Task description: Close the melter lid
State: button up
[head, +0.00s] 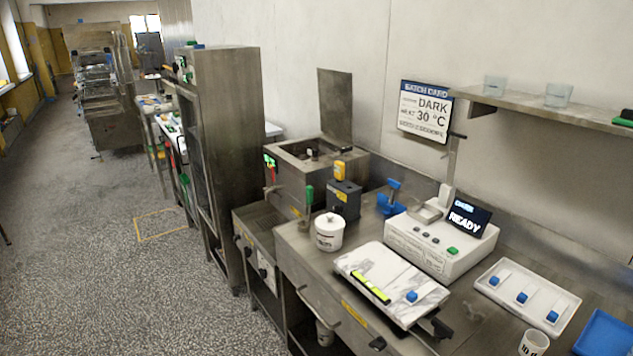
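The melter (291,188) is a steel box on the counter against the wall, left of the middle in the head view. Its lid (335,105) is a flat steel plate standing almost upright at the back edge, so the top is open. Dark parts show inside the opening, but the contents are too small to tell. A small green display (270,161) is on its left side. My gripper cannot be made out in this view.
A tall steel cabinet (238,140) stands left of the melter. A yellow-topped grey box (344,200), a white lidded tub (329,232) and a marble slab (382,268) are in front. A READY machine (430,245) stands right. The speckled floor left is open.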

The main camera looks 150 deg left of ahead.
aim_at(335, 88)
jog(key=i, duration=0.2)
jog(key=z, duration=0.25)
jog(key=k, duration=0.15)
jog(key=u, duration=3.45)
jog(key=k, duration=0.2)
jog(key=u, duration=1.65)
